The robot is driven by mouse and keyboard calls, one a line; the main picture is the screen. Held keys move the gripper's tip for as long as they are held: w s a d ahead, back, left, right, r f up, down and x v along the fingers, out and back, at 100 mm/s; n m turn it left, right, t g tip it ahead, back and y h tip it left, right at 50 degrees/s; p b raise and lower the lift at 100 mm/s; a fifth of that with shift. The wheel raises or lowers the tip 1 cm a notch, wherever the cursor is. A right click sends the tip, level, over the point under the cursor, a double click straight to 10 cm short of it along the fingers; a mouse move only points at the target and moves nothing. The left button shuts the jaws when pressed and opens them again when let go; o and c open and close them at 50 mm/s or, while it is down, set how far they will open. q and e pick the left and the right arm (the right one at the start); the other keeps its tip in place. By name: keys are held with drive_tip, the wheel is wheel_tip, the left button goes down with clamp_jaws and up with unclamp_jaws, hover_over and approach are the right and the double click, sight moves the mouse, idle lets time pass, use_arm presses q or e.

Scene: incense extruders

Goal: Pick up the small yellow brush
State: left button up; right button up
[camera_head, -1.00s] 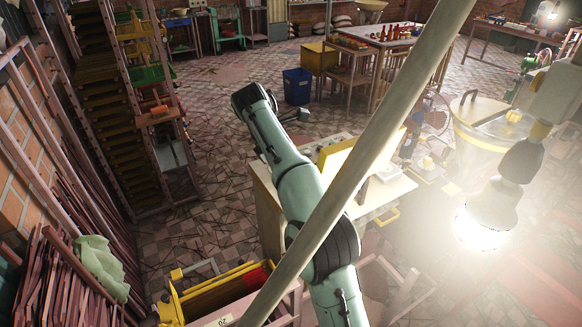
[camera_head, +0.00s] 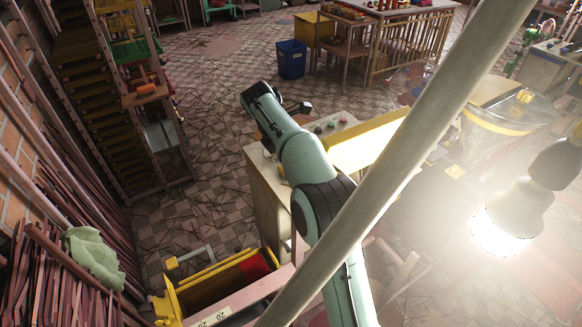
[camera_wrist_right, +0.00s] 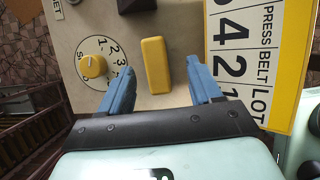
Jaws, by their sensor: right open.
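In the right wrist view a small yellow oblong block (camera_wrist_right: 156,65) shows against a beige panel. It may be the brush, but I see no bristles and cannot tell. My right gripper (camera_wrist_right: 162,85) is open, with its blue fingers apart to the left and right of the block. The gap between them looks empty, and I cannot tell how far the block is beyond the fingertips. In the head view my arm reaches up over the beige cabinet (camera_head: 265,195), and I cannot make out its fingers. My left gripper is not in view.
The panel carries a numbered dial with a yellow knob (camera_wrist_right: 93,66) left of the block and a yellow-edged number sign (camera_wrist_right: 245,60) on the right. A pale pole (camera_head: 400,160) crosses the head view. A blue bin (camera_head: 292,58) stands on open floor behind.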

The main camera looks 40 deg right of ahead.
drive_tip(key=x, duration=0.5)
drive_tip(key=shift+w+f, duration=0.2)
drive_tip(key=shift+w, duration=0.15)
drive_tip(key=c, duration=1)
